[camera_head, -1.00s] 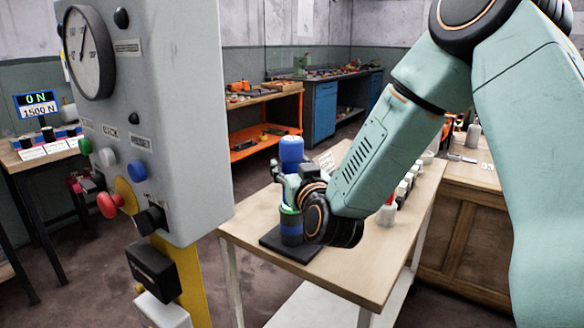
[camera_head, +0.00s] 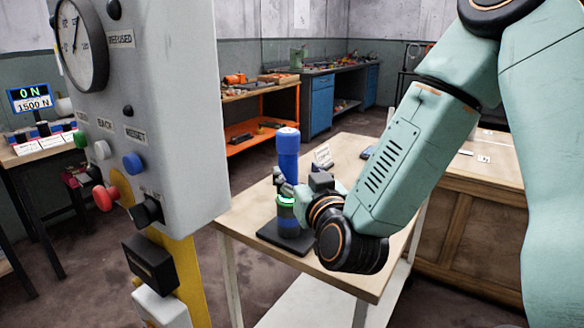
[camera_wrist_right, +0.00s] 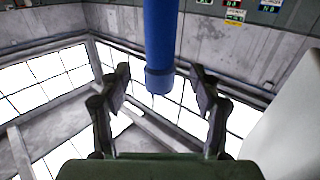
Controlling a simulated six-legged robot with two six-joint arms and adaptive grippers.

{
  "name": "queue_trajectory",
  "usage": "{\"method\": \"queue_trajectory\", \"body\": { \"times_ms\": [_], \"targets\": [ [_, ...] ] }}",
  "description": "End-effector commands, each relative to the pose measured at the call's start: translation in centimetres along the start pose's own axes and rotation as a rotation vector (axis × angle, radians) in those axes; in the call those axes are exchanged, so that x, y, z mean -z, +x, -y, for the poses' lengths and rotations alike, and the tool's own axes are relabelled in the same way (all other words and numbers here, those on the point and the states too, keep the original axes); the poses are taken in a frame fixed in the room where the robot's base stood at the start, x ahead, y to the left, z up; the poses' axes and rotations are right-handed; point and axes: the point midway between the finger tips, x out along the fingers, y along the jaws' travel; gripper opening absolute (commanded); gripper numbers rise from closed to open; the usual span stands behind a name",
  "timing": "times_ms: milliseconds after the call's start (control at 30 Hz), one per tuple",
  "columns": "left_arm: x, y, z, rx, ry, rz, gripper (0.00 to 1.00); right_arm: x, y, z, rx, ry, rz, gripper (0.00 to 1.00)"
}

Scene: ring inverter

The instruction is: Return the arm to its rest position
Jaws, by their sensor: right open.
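My right arm comes in from the right in the head view. Below the gripper is a green and dark blue cylindrical part (camera_head: 288,222) on a black base plate (camera_head: 284,241). The gripper partly hides the join between the two cylinders. My left gripper is in no view.
A grey control panel (camera_head: 170,75) with a gauge (camera_head: 79,42) and coloured buttons stands close at the left. A display (camera_head: 31,101) reads 0 N and 1500 N. A wooden cabinet (camera_head: 470,225) is at the right. Workbenches stand at the back.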

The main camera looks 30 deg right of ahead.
Motion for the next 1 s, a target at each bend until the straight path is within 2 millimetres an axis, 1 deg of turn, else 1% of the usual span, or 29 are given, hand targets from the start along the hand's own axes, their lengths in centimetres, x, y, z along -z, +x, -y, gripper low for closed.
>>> {"method": "queue_trajectory", "body": {
  "times_ms": [100, 300, 367, 467, 567, 600, 667, 700, 767, 800, 867, 900, 967, 1000],
  "targets": [
    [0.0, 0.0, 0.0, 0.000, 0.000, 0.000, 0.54, 0.0, -0.3, 0.0, 0.000, 0.000, 0.000, 0.63],
    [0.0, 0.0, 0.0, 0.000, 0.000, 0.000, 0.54, -0.2, -0.3, 0.1, 0.004, 0.018, 0.008, 0.63],
    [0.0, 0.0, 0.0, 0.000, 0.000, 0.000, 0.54, -0.9, -0.4, 0.4, 0.019, 0.047, 0.042, 0.63],
    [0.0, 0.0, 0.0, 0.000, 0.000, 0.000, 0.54, -2.9, -0.6, 1.4, 0.058, 0.112, 0.141, 0.63],
    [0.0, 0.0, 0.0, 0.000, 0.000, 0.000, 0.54, -6.9, -1.6, 3.2, 0.112, 0.147, 0.299, 0.63],
    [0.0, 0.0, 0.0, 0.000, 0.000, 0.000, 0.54, -8.9, -2.3, 3.7, 0.128, 0.151, 0.370, 0.63],
    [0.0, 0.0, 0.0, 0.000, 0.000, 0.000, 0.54, -11.9, -3.5, 4.4, 0.145, 0.150, 0.473, 0.63],
    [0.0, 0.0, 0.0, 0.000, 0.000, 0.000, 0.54, -13.9, -4.5, 4.7, 0.154, 0.145, 0.541, 0.63],
    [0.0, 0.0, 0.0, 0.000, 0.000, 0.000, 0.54, -17.0, -6.3, 5.1, 0.164, 0.134, 0.647, 0.63],
    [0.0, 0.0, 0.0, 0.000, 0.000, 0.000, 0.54, -19.1, -7.7, 5.3, 0.169, 0.124, 0.720, 0.63],
    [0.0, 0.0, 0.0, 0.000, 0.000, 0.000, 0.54, -22.2, -10.0, 5.4, 0.173, 0.105, 0.831, 0.63],
    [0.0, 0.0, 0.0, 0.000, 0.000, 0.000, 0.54, -24.2, -11.7, 5.4, 0.174, 0.089, 0.905, 0.63],
    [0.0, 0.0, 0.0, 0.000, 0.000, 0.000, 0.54, -27.1, -14.5, 5.2, 0.175, 0.061, 1.014, 0.63],
    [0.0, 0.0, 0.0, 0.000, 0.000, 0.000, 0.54, -28.8, -16.5, 4.9, 0.174, 0.041, 1.085, 0.63]
  ]
}}
